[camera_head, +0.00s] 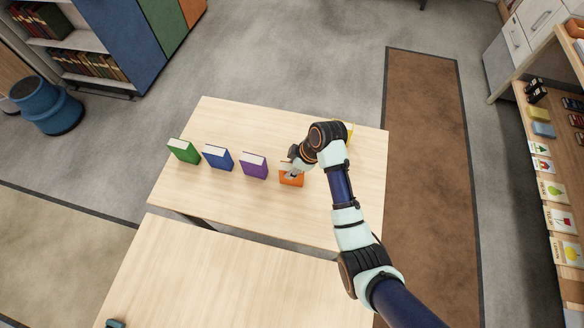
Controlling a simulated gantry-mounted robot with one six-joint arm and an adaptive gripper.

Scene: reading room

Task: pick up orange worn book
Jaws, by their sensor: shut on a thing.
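The orange book (291,181) is on the far wooden table (248,117), to the right of a purple book. My gripper (293,172) is at its top edge and is shut on it. My arm comes in from the lower right and hides part of the book's upper side. I cannot tell whether the book touches the table or is slightly lifted, nor how worn its cover is.
A purple book (253,166), a blue book (217,158) and a green book (183,151) stand in a row to the left. Something yellow (349,130) shows behind my arm. A nearer table (220,275) lies in front. The far table's back left is clear.

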